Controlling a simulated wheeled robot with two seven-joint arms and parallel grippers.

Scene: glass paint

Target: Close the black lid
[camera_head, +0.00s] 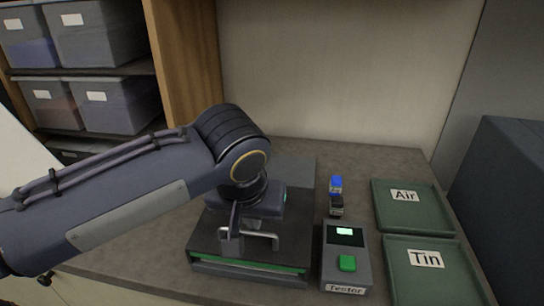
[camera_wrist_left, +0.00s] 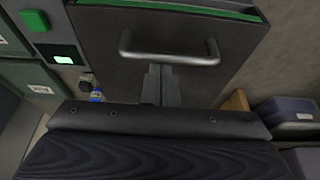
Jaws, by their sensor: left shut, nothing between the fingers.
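The black lid (camera_head: 205,240) lies on the wide dark box at the middle of the table and looks almost flat. A green strip (camera_head: 250,264) shows along the box's front edge. A grey metal handle (camera_head: 263,236) stands on the lid; it also shows in the left wrist view (camera_wrist_left: 168,58), with the lid (camera_wrist_left: 240,40) around it. My left gripper (camera_head: 232,238) is over the lid, its fingers shut and empty. In the left wrist view its fingertips (camera_wrist_left: 160,72) are close to the handle; contact is unclear. My arm hides part of the lid. My right gripper is not in view.
Right of the box stand a tester (camera_head: 362,270) with a green button, a blue-capped bottle (camera_head: 336,185) and a black-capped bottle (camera_head: 336,206). Green trays marked Air (camera_head: 385,210) and Tin (camera_head: 400,285) lie further right. Shelved bins (camera_head: 100,35) are at back left.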

